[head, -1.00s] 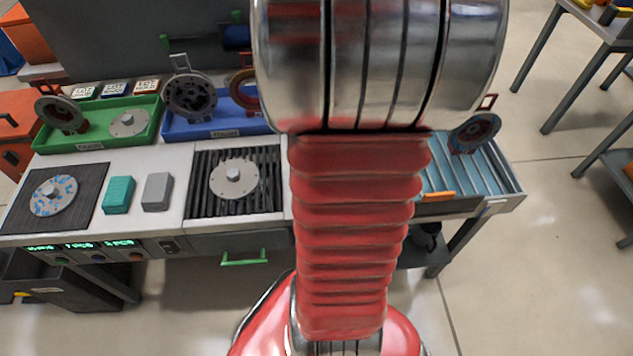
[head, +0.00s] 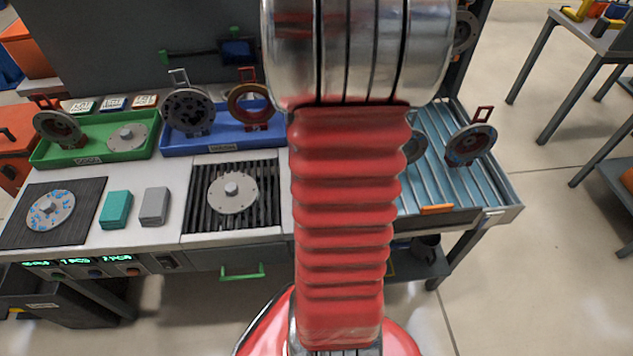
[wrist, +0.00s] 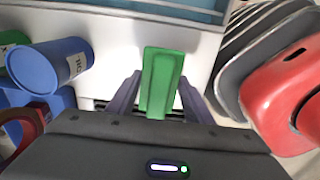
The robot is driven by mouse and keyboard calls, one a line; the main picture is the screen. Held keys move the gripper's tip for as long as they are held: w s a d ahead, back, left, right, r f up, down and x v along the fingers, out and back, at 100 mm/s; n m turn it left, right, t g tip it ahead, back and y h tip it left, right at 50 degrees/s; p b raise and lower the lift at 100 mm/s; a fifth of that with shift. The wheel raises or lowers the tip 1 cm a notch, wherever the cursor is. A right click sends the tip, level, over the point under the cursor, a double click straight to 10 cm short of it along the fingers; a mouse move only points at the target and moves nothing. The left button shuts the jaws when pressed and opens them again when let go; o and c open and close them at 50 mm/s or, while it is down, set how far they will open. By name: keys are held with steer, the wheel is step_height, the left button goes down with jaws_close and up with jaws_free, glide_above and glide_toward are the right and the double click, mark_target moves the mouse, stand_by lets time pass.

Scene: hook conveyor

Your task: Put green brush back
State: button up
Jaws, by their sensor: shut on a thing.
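The green brush (wrist: 162,82) is in the wrist view, a long green piece lying between the two fingers. My gripper (wrist: 160,92) is shut on it, with one grey-purple finger along each side. The brush points away from the wrist, over the pale worktop (wrist: 204,50). In the head view my own arm covers the middle, and neither the gripper nor the brush can be made out. The underside of the brush is hidden.
The head view shows a green tray (head: 95,152), a blue tray (head: 222,142), a teal block (head: 116,208), a grey block (head: 154,205), a disc on a black grate (head: 262,205) and a hanging disc (head: 470,145) over blue slats (head: 465,188).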

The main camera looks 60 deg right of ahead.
steer(key=shift+f, duration=1.6)
steer(key=shift+f, duration=0.1)
steer(key=o, duration=0.9)
step_height(320, 180, up, 12)
steer(key=shift+s+r, duration=0.1)
